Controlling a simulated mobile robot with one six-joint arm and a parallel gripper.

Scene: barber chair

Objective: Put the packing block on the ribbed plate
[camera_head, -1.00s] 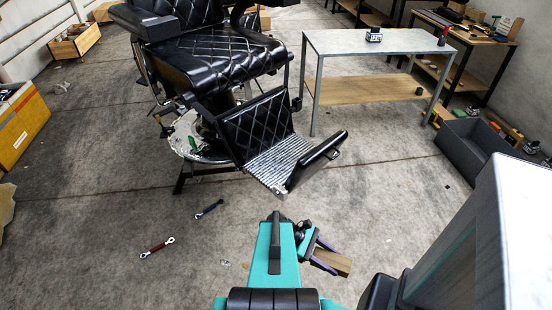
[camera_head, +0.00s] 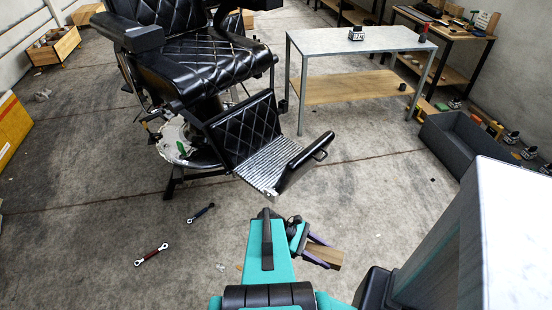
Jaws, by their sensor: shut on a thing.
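The packing block is a small light-brown wooden block (camera_head: 328,255). My gripper (camera_head: 322,252) is shut on it, with the purple fingers on either side, low in the middle of the view. The ribbed plate (camera_head: 264,166) is the grey ridged metal footrest at the front of the black barber chair. It lies beyond my gripper, up and to the left in the picture, and its top looks bare. The block is apart from the plate.
The black chair (camera_head: 190,60) stands behind the plate, and a black padded bar (camera_head: 304,160) edges its right side. A metal table (camera_head: 360,40) is at the back right, with a dark bin (camera_head: 462,145) near it. Two wrenches (camera_head: 151,255) lie on the floor at left.

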